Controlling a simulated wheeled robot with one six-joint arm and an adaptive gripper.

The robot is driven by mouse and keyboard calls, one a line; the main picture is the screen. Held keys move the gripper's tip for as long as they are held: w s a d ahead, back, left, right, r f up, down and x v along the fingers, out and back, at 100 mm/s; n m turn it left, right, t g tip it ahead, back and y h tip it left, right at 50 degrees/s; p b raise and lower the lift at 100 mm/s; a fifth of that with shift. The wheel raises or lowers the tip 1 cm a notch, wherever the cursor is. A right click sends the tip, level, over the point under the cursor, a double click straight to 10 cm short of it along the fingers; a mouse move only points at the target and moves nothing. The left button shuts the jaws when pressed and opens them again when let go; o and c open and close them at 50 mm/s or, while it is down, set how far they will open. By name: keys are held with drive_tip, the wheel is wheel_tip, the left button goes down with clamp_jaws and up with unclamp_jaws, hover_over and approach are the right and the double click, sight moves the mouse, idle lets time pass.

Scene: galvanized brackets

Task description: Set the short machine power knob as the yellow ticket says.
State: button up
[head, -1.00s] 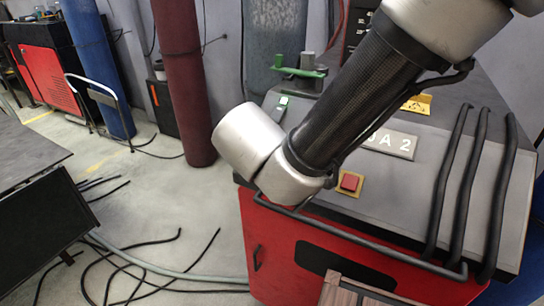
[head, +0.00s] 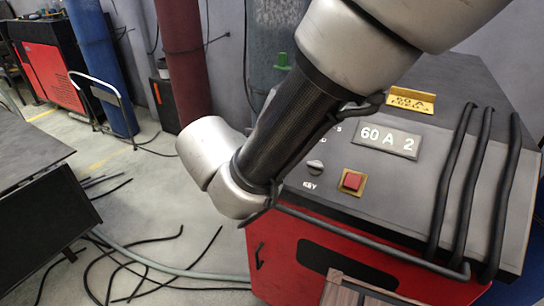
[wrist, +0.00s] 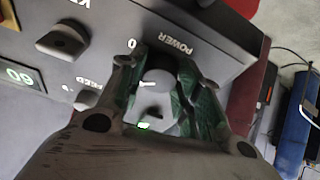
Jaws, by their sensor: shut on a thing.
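The short red-and-grey machine (head: 440,160) stands at the right of the head view. The yellow ticket (head: 411,100) on its top reads 60 A, with a smaller line below that is hard to read. In the wrist view the grey power knob (wrist: 155,88) has a short white mark on it, and the word POWER and a 0 are printed beside it. My gripper (wrist: 165,80) is shut on this knob, its green-padded fingers on either side. A small green light shows at the near side of the knob. In the head view my arm hides knob and gripper.
The machine's display (head: 390,139) reads 60 A 2. A key knob (head: 315,167) and a red button (head: 352,181) sit near it. Thick black bars (head: 480,180) cross the right side of the top. Cables (head: 150,265) lie on the floor at left.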

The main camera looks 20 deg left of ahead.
drive_tip(key=shift+f+m+h, duration=0.15)
drive_tip(key=shift+m+h, duration=0.15)
drive_tip(key=shift+m, duration=0.6)
drive_tip(key=shift+s, duration=0.1)
drive_tip(key=o, duration=1.1)
drive_tip(key=shift+c, duration=0.2)
drive_tip(key=d+v, duration=0.1)
drive_tip(key=v, duration=1.1)
drive_tip(key=shift+a, duration=0.5)
